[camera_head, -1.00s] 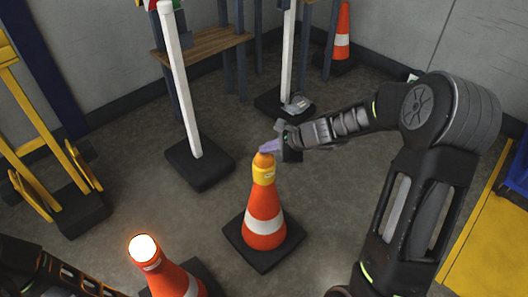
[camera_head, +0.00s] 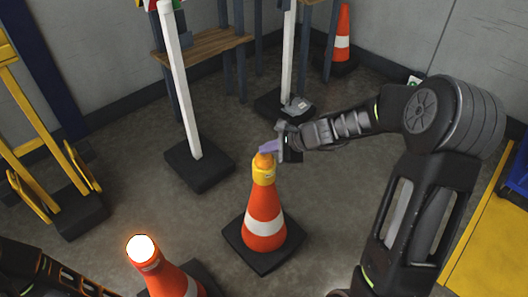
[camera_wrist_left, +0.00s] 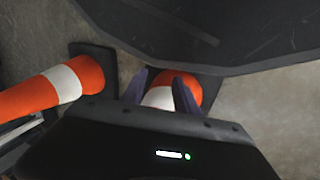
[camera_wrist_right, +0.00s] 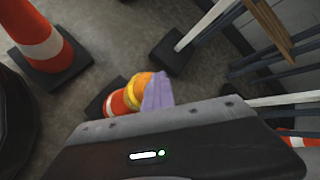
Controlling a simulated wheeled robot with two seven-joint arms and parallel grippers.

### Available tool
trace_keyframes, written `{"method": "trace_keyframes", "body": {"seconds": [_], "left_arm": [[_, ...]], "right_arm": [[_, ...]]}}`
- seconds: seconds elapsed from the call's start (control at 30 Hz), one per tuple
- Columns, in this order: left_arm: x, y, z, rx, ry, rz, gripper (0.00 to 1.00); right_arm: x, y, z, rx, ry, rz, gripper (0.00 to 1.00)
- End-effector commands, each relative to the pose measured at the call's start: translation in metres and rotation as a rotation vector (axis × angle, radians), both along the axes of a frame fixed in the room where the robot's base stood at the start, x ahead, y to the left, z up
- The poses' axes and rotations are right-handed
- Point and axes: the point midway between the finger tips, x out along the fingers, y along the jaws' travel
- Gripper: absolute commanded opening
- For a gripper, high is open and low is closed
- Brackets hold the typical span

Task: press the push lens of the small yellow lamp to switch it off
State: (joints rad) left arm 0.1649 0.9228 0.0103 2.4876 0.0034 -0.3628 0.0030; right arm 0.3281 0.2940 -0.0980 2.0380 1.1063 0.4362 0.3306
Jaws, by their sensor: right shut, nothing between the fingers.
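The small yellow lamp (camera_head: 263,174) sits on top of the middle orange-and-white cone (camera_head: 265,222). Its orange push lens faces up and shows no bright glow. It also shows in the right wrist view as a yellow band with an orange dome (camera_wrist_right: 137,94). My right gripper (camera_head: 267,150) is shut and empty, with its purple fingertips at the top of the lens. In the right wrist view the fingers overlap the dome's edge; I cannot tell whether they press it. My left gripper (camera_wrist_left: 158,88) is open, its two fingers apart, with a cone partly behind them.
A second cone (camera_head: 173,280) at the front left carries a brightly lit lamp (camera_head: 141,248). A white post on a dark base (camera_head: 199,163) stands behind the middle cone. A yellow frame (camera_head: 45,150) stands at the left, another cone (camera_head: 342,40) at the back.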

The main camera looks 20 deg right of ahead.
Motion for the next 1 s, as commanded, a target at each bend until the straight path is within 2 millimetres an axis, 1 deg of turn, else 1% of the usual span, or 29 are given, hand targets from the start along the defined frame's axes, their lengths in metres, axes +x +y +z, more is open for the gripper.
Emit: {"method": "trace_keyframes", "body": {"seconds": [0.03, 0.17, 0.27, 0.6, 0.7, 0.8, 1.0], "left_arm": [[0.000, 0.000, -0.002, 0.000, 0.000, 0.000, 0.36], [0.000, 0.000, 0.001, 0.000, 0.000, 0.000, 0.36], [0.000, 0.000, 0.009, 0.000, 0.000, 0.000, 0.36], [0.000, 0.000, 0.044, 0.000, 0.000, 0.000, 0.36], [0.000, 0.000, 0.052, 0.000, 0.000, 0.000, 0.36], [0.000, 0.000, 0.054, 0.000, 0.000, 0.000, 0.36], [0.000, 0.000, 0.053, 0.000, 0.000, 0.000, 0.36]], "right_arm": [[-0.008, -0.003, -0.017, -0.005, 0.031, -0.006, 0.00], [-0.008, -0.003, -0.013, -0.005, 0.030, -0.007, 0.00], [-0.008, -0.003, -0.004, -0.005, 0.030, -0.007, 0.00], [-0.006, -0.001, 0.038, -0.001, 0.024, -0.005, 0.00], [-0.006, -0.001, 0.048, -0.001, 0.021, -0.003, 0.00], [-0.005, 0.000, 0.052, 0.000, 0.020, -0.002, 0.00], [-0.005, 0.001, 0.052, 0.000, 0.017, -0.001, 0.00]]}}
